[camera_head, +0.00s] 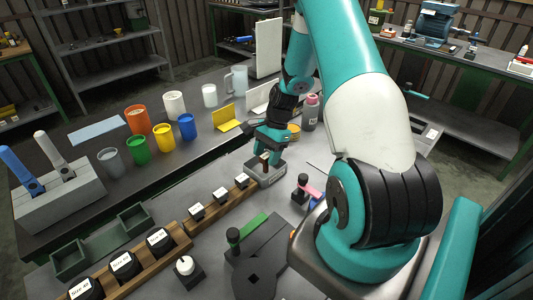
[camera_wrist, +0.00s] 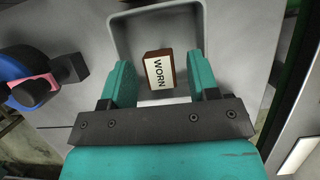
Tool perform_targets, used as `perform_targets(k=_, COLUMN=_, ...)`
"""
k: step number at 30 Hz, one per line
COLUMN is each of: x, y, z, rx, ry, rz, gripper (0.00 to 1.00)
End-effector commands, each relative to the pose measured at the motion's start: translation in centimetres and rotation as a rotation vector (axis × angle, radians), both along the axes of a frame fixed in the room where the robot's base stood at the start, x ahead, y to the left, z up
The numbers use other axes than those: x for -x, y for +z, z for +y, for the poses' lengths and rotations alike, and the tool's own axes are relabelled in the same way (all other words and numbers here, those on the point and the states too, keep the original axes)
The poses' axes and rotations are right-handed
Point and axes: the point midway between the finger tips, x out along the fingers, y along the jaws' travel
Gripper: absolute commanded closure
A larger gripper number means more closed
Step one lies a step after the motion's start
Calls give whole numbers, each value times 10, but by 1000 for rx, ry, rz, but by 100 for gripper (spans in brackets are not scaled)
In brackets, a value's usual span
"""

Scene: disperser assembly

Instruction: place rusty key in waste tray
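A small rust-brown block with a white label reading "WORN" (camera_wrist: 159,70) is the only thing I see that fits the rusty key. In the wrist view it sits within the outline of a grey open tray (camera_wrist: 125,33), the waste tray. My gripper (camera_wrist: 158,80) is open, with one teal finger on each side of the block and a visible gap to both. In the head view my gripper (camera_head: 266,155) points down over the small grey tray (camera_head: 268,179), and the brown block shows partly between the fingers. Whether it rests on the tray floor is hard to tell.
A wooden rack with several labelled black pieces (camera_head: 221,194) stands left of the tray. A pink-and-black tool (camera_head: 309,190) lies to its right. A bottle (camera_head: 310,112) and a yellow holder (camera_head: 228,121) stand behind. Several coloured cups (camera_head: 163,137) are farther left.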

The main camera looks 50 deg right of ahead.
Motion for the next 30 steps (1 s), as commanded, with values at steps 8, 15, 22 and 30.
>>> perform_targets(k=8, x=-1, y=15, z=-6, rx=2, ry=-1, rz=-4, gripper=45)
perform_targets(k=15, x=1, y=63, z=-27, rx=4, ry=-1, rz=-6, gripper=45)
perform_targets(k=22, x=2, y=101, z=-42, rx=2, ry=0, rz=-3, gripper=45)
perform_targets(k=30, x=2, y=116, z=-43, rx=1, ry=13, rz=-4, gripper=45)
